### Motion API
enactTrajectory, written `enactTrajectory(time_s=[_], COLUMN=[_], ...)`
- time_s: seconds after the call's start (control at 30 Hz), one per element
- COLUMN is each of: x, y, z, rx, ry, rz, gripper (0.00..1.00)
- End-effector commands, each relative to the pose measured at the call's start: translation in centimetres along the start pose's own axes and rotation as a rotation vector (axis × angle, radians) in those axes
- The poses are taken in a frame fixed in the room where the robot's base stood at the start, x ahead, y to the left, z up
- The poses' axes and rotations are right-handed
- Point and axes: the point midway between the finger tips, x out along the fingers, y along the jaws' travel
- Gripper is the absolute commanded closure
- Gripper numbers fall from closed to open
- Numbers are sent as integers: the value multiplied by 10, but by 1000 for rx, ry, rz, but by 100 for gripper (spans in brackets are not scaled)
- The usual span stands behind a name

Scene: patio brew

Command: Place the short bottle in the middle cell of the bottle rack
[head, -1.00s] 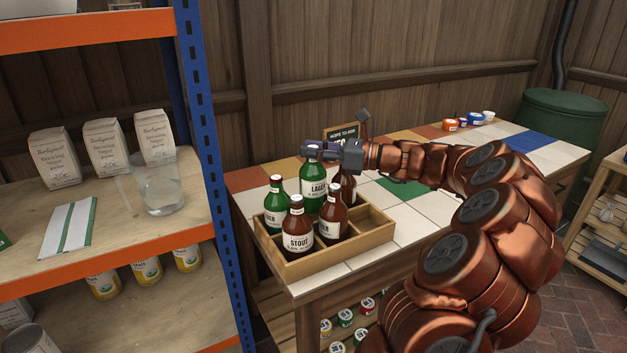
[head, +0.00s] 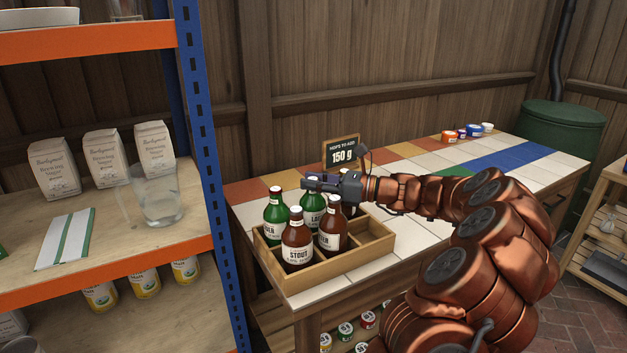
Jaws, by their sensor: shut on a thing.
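The bottle rack (head: 325,272) is a wooden crate with cells at the near left corner of the tiled table. My gripper (head: 316,181) is shut on the neck of a green lager bottle (head: 311,212). The bottle is upright and low among the others, and its lower part is hidden, so I cannot tell whether it touches the cell floor. Another green bottle (head: 275,219), a brown stout bottle (head: 297,248) and a brown bottle (head: 332,237) stand around it. A dark bottle (head: 348,208) shows partly behind my gripper.
The rack's right-hand cells (head: 374,232) look empty. A sign reading 150 g (head: 342,152) stands behind. Small tubs (head: 472,131) sit at the table's far end. A shelf unit with a blue post (head: 207,150) stands close on the left.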

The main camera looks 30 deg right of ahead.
Motion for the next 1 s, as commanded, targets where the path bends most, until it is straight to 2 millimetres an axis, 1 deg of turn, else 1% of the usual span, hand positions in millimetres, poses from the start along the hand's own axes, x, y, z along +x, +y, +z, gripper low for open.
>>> enactTrajectory(time_s=[0.03,0.07,0.27,0.3,0.57,0.67,0.77,0.87,1.0], x=[0,0,0,0,0,0,-11,-28,-56], y=[0,0,0,0,0,0,-1,-2,-1], z=[0,0,-1,-1,0,3,4,4,4], rx=[0,0,0,0,0,-2,0,0,0], ry=[-2,0,0,0,0,0,0,0,0], rz=[0,0,0,0,0,-1,-5,-5,-5], gripper=[100,67,47,45,45,45,45,45,45])
